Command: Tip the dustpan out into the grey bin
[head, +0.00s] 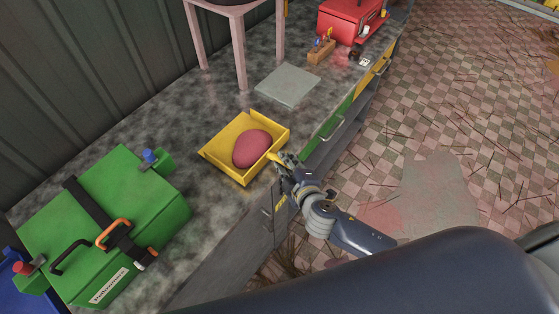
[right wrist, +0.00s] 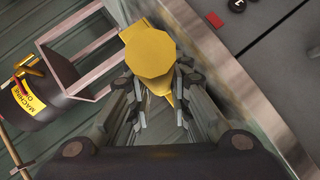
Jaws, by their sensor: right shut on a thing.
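The yellow dustpan (head: 222,160) is on or just above the speckled grey counter, with its open side toward the left and back. A dark pink rounded lump (head: 252,148) lies in it. My right gripper (head: 281,162) is at the dustpan's right edge, shut on its yellow handle. The pan itself is mostly hidden there. No grey bin can be made out in either view. My left gripper is not in view.
A green case (head: 115,215) with black and orange handles stands front left on the counter. A flat grey square (head: 287,85) lies behind the dustpan, near a pink stool (head: 238,50). A red box (head: 347,22) and a small wooden block (head: 321,51) are farther back. The checkered floor (head: 465,100) is littered.

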